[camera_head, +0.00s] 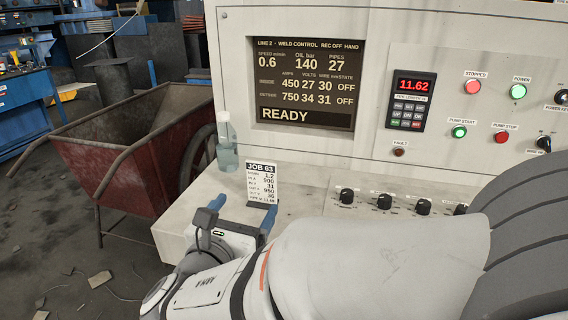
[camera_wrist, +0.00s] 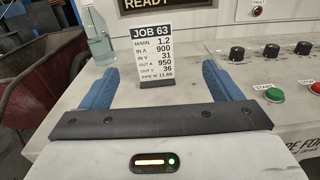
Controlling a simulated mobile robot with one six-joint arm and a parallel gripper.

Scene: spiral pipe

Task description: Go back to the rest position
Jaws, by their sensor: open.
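My gripper (camera_wrist: 161,88) is open, its two blue fingers spread apart with nothing between them in the wrist view. In the head view my gripper (camera_head: 243,210) is over the console's ledge, partly hidden by my own wrist and arm. The JOB 63 card (camera_wrist: 155,50) stands upright on the ledge beyond the fingers. It also shows in the head view (camera_head: 262,182), just past the fingers. I cannot tell the exact gap between fingers and card.
The control console (camera_head: 320,172) has a screen reading READY (camera_head: 306,84), a red counter showing 11.62 (camera_head: 414,86), buttons and several black knobs (camera_head: 384,201). A clear bottle (camera_head: 227,145) stands at the ledge's left. A red cart (camera_head: 125,160) is on the floor to the left.

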